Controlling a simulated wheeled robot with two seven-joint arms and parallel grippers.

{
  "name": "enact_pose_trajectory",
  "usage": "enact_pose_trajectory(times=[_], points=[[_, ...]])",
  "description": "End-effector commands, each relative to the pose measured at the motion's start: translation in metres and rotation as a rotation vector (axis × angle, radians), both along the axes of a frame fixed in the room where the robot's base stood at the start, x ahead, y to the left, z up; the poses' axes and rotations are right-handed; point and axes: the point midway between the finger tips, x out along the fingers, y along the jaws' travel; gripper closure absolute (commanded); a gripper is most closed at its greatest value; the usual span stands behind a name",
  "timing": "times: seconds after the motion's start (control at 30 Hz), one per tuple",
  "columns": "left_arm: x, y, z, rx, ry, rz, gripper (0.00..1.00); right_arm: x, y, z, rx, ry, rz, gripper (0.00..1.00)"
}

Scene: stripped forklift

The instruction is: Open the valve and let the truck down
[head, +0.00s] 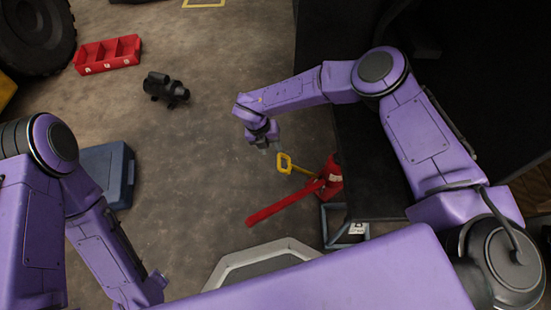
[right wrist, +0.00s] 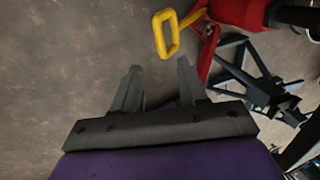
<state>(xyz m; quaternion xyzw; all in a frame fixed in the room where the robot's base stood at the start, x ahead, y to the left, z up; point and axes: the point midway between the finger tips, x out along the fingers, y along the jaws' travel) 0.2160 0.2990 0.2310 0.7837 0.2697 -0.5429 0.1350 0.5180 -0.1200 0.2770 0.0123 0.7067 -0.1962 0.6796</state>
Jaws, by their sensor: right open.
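A red jack (head: 331,180) stands on the floor beside the dark truck body (head: 375,170). A long red lever (head: 283,204) reaches from it to the lower left. A yellow loop handle (head: 284,163) sticks out toward my right gripper (head: 264,146). In the right wrist view the yellow loop (right wrist: 166,35) lies just beyond the fingertips of my right gripper (right wrist: 159,72), which are apart with nothing between them. The red jack body (right wrist: 240,12) is at the upper right there. My left arm shows at the lower left in the head view, but its fingers do not show.
A blue-grey stand (head: 343,228) is beside the jack; it also shows in the right wrist view (right wrist: 262,92). A red bin (head: 107,54), a black device (head: 166,88) and a blue case (head: 109,172) lie on the floor.

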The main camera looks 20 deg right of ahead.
Motion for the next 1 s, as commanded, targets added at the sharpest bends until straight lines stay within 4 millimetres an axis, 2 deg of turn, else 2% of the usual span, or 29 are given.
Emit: enact_pose_trajectory(times=[0.03,0.1,0.3,0.47,0.73,0.87,1.0], points=[[0.000,0.000,-0.008,-0.001,0.001,0.001,1.00,-0.002,-0.003,-0.016,0.000,0.002,-0.001,0.58],[-0.001,-0.001,-0.015,-0.001,0.001,0.001,1.00,-0.003,-0.008,-0.033,-0.001,0.002,-0.002,0.58],[-0.002,-0.002,-0.029,-0.005,0.006,0.000,1.00,-0.005,-0.017,-0.071,0.000,0.001,-0.001,0.58],[-0.004,-0.003,-0.033,-0.010,0.017,-0.008,1.00,-0.006,-0.020,-0.083,0.001,-0.001,0.000,0.58],[-0.004,-0.003,-0.033,-0.011,0.019,-0.008,1.00,-0.006,-0.020,-0.084,0.001,-0.001,0.002,0.58],[-0.004,-0.003,-0.033,-0.011,0.019,-0.008,1.00,-0.006,-0.020,-0.084,0.001,-0.001,0.002,1.00],[-0.004,-0.003,-0.033,-0.011,0.019,-0.008,1.00,-0.006,-0.020,-0.084,0.001,-0.001,0.002,1.00]])
